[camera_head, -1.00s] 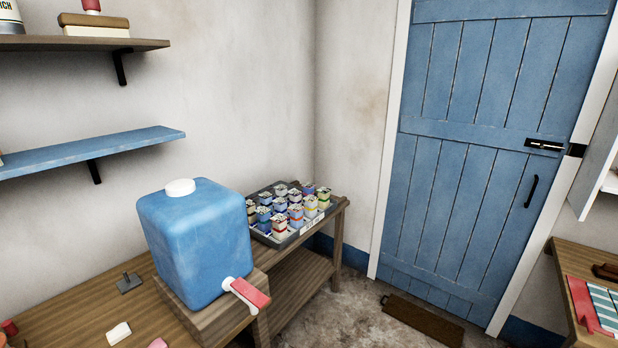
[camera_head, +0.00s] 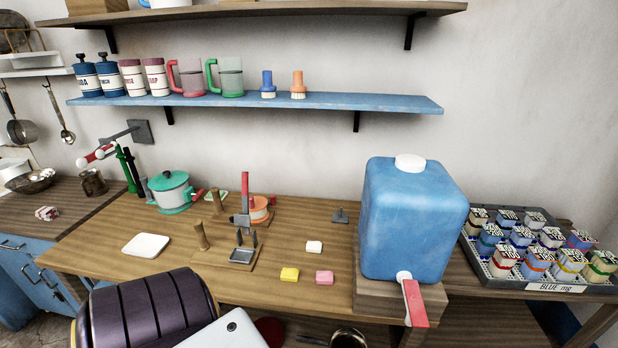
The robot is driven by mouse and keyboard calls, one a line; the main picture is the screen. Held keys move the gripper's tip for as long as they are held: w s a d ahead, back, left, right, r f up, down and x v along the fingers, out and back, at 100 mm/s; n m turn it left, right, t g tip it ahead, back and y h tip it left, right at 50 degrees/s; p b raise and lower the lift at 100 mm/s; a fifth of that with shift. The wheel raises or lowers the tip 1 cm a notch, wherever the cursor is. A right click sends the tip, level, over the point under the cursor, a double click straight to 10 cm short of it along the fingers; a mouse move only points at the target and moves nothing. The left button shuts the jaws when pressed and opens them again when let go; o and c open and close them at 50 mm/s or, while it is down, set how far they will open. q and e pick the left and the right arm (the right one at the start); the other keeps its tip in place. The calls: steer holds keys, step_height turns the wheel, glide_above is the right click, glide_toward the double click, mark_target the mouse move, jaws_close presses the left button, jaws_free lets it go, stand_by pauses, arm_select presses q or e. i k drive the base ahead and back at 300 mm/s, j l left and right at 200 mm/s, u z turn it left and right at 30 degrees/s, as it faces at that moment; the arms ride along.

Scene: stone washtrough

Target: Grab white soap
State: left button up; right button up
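The white soap (camera_head: 314,247) is a small pale block lying on the wooden worktop, left of the blue water tank. A yellow soap (camera_head: 289,274) and a pink soap (camera_head: 324,278) lie just in front of it, apart from it. Nothing covers the white soap. Neither of my grippers shows in the head view.
The blue tank (camera_head: 413,215), with a red-handled tap (camera_head: 414,303), stands on a wooden block to the right. A small press (camera_head: 244,240) stands left of the soaps. A white dish (camera_head: 146,245) and a green pot (camera_head: 172,190) are farther left. A blue shelf (camera_head: 340,102) hangs above.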

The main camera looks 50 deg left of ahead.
mark_target(311, 246)
steer(key=i+l+u, duration=0.15)
steer(key=l+u, duration=0.3)
steer(key=i+l+u, duration=0.15)
steer(key=l+u, duration=0.15)
steer(key=u, duration=0.15)
steer(key=l+u, duration=0.3)
steer(key=l, duration=0.3)
steer(key=l+u, duration=0.35)
steer(key=l, duration=0.25)
